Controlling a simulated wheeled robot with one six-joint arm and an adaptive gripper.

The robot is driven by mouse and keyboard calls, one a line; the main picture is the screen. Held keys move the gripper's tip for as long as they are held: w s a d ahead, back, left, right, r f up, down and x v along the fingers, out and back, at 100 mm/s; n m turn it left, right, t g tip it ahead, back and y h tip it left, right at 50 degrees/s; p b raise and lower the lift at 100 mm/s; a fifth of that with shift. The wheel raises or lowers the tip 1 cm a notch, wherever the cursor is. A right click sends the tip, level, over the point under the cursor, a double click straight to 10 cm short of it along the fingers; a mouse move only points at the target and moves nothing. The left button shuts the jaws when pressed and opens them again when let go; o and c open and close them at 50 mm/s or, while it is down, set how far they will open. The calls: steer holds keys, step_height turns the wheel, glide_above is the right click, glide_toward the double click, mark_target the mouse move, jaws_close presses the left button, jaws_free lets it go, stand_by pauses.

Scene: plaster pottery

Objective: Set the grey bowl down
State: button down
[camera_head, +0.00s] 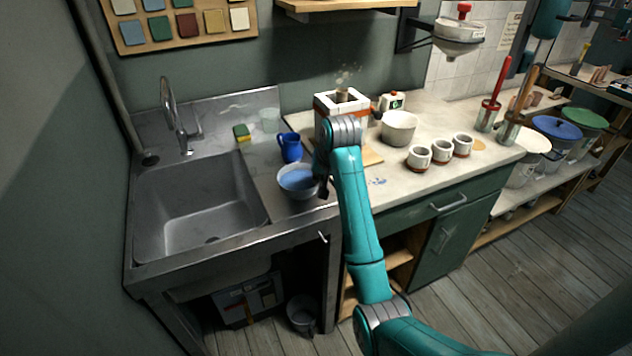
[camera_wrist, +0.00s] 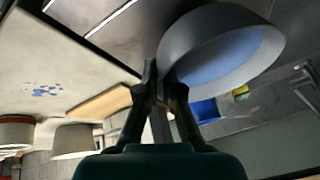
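The grey bowl (camera_head: 299,181) shows a blue inside and is at the front right of the metal sink top, beside my gripper (camera_head: 321,180). In the wrist view the bowl (camera_wrist: 225,50) appears tilted, with its near rim between the fingertips of my gripper (camera_wrist: 164,82). The fingers are close together on the rim. I cannot tell whether the bowl's base touches the metal surface; its underside is hidden in the head view.
A blue mug (camera_head: 290,147) stands just behind the bowl, with a sponge (camera_head: 242,132) farther left. The sink basin (camera_head: 200,205) lies to the left. A white bowl (camera_head: 399,127) and three cups (camera_head: 442,151) stand on the counter at right. Bare metal shows left of the bowl.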

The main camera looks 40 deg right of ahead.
steer(key=shift+d+f, duration=0.1)
steer(key=shift+f, duration=0.75)
steer(key=c, duration=1.3)
jaws_free()
steer(key=shift+f, duration=0.1)
